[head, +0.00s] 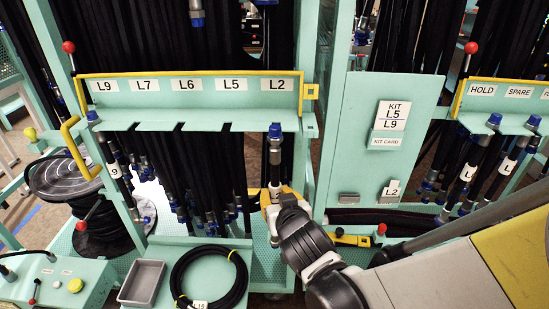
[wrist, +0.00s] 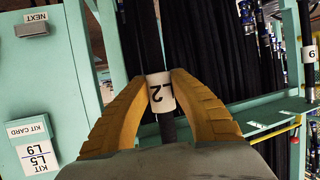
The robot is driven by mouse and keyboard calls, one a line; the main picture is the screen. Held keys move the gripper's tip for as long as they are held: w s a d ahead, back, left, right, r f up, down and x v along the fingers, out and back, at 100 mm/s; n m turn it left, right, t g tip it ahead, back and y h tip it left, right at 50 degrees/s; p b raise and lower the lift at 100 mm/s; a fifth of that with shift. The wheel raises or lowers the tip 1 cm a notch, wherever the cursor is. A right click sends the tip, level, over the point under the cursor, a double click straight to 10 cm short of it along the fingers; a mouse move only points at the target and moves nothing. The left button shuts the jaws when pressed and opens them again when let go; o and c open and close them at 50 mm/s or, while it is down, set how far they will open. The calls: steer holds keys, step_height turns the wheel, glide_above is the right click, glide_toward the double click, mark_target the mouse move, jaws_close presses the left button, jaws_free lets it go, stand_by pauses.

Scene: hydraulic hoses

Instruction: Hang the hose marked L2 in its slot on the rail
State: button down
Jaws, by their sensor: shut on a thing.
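The hose marked L2 (wrist: 145,40) is black, with a white tag (wrist: 160,92) reading L2 upside down in the wrist view. My gripper (wrist: 168,88) is shut on it around the tag, its yellow fingers on either side. In the head view my gripper (head: 271,197) holds the hose upright below its blue-capped metal end (head: 275,132). That end is at the front edge of the rail (head: 205,119), beneath the L2 label (head: 276,85). I cannot tell whether it is inside the slot or just in front of it. The hose's lower part is hidden by my arm.
The hose marked L9 (head: 115,171) hangs at the rail's left end; the L7, L6 and L5 places look empty. A kit card panel (head: 388,135) stands to the right. A coiled hose (head: 210,283) and a grey bin (head: 142,283) lie below.

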steer(key=w, duration=0.9)
steer(key=shift+f, duration=0.25)
stand_by(0.5)
steer(key=shift+d, duration=0.15)
steer(key=c, duration=1.2)
jaws_free()
steer(key=shift+s, duration=0.1)
steer(key=v, duration=1.2)
